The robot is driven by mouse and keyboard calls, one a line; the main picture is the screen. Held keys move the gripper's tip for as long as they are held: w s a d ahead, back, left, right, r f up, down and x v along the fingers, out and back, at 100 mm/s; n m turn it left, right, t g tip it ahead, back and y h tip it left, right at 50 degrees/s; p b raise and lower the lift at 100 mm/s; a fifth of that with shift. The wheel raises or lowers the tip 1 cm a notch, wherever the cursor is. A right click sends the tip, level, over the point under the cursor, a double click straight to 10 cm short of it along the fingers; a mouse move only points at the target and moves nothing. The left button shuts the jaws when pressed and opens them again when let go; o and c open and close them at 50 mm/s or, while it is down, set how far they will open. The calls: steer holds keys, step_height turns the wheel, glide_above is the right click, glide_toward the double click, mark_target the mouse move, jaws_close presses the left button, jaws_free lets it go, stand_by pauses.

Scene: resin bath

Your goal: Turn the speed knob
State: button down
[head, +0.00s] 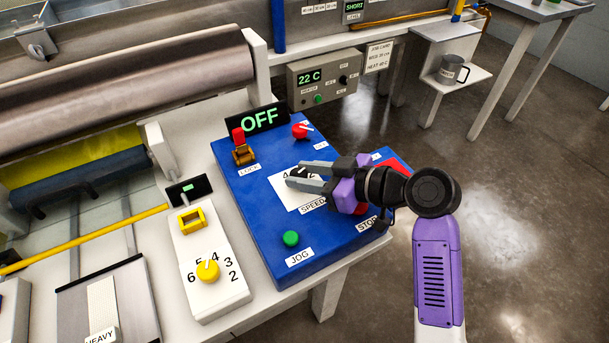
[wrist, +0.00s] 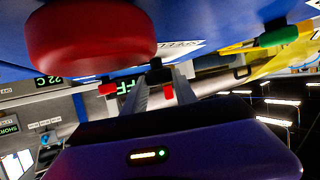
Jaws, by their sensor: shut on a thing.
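The speed knob (wrist: 155,73) is a small black knob held at the tips of my two grey fingers in the wrist view. In the head view it is mostly hidden by the fingers. It stands on a white dial plate (head: 282,192) on the blue control panel (head: 258,208), above the SPEED label (head: 313,206). My gripper (head: 297,174) reaches in from the right, low over the panel, and is shut on the knob. The dial's numbers are largely covered, so I cannot read the setting.
A green JOG button (head: 291,239) sits below, a red STOP button (wrist: 92,38) lies under my wrist. A red knob (head: 300,131), a red lock piece (head: 239,138) and an OFF display (head: 258,119) are behind. A yellow knob (head: 208,271) is on a white box at left.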

steer(key=shift+f, duration=0.1)
steer(key=c, duration=1)
jaws_free()
steer(key=shift+p+v, duration=0.3)
steer(key=shift+v, duration=3.55)
